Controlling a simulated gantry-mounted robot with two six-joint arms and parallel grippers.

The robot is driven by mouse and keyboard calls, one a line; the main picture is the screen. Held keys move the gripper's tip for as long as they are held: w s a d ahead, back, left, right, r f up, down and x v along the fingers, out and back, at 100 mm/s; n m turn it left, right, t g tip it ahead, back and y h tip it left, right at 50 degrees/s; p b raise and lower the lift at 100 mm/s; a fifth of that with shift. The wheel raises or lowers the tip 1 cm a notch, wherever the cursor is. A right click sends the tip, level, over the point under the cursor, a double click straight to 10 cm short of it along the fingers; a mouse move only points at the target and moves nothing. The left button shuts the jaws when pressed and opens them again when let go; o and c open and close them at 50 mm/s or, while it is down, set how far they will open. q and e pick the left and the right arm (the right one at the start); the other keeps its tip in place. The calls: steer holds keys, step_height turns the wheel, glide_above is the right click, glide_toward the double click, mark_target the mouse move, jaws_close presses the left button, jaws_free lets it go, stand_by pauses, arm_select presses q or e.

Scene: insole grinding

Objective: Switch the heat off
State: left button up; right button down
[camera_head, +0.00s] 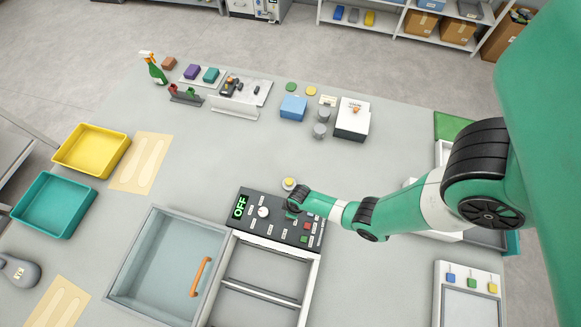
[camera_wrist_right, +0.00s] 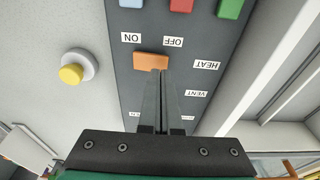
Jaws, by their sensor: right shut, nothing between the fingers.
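The dark control panel (camera_head: 285,228) has a display reading OFF in green and a white knob (camera_head: 263,212) beside it. In the right wrist view the panel (camera_wrist_right: 140,88) shows an orange switch (camera_wrist_right: 150,61) near labels ON, OFF and HEAT (camera_wrist_right: 206,64); this lettering looks upside down. My right gripper (camera_wrist_right: 160,75) is shut and empty, its fingertips at the edge of the orange switch; I cannot tell whether they touch it. In the head view my right gripper (camera_head: 292,209) is over the panel's middle, hiding part of it. My left gripper is out of view.
A yellow button on a round base (camera_head: 289,184) stands just behind the panel. A glass-topped box with an orange handle (camera_head: 201,276) and an open-framed compartment lie in front. Yellow (camera_head: 92,172) and teal (camera_head: 28,228) trays stand left. The table behind the panel is mostly clear.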

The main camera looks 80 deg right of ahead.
steer(key=shift+f+b, duration=0.85)
steer(key=shift+f, duration=0.05)
stand_by(0.3)
steer(key=shift+r, duration=0.1)
step_height(320, 180, up, 7)
steer(key=p, duration=0.7)
steer(key=shift+a, duration=0.1)
